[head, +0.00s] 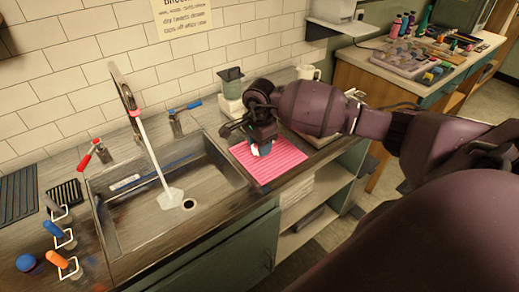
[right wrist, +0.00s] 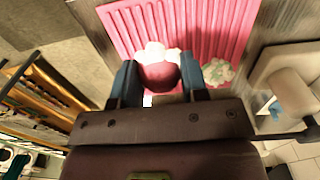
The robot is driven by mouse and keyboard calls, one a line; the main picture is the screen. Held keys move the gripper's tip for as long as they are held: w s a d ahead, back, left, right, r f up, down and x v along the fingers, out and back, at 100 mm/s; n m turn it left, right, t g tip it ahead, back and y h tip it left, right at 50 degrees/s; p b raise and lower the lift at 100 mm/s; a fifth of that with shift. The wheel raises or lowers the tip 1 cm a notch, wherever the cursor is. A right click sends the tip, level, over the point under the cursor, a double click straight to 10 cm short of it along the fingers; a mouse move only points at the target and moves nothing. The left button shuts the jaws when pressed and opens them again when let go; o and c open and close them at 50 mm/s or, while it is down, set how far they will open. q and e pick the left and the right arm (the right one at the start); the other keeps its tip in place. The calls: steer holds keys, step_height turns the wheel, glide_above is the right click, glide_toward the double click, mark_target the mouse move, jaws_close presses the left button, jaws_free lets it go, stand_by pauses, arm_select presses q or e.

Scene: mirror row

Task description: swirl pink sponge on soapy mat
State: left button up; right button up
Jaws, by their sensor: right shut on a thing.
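The ridged pink mat (head: 287,160) lies on the counter to the right of the sink, and fills the top of the right wrist view (right wrist: 200,28). My right gripper (head: 262,147) reaches down over the mat's left part. In the right wrist view its two dark blue fingers (right wrist: 158,82) are shut on the rounded pink sponge (right wrist: 158,75). White foam (right wrist: 155,51) shows at the sponge's far edge, and another foam patch (right wrist: 217,72) lies on the mat to its right. Whether the sponge touches the mat is hard to tell. My left gripper is out of view.
The sink (head: 140,208) with a tall faucet lies left of the mat. A blender-like appliance (head: 231,88) and a white mug (head: 308,72) stand behind it. A crowded side table (head: 430,65) stands at the back right.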

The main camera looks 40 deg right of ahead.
steer(key=shift+r+p, duration=0.35)
steer(key=shift+r, duration=0.9)
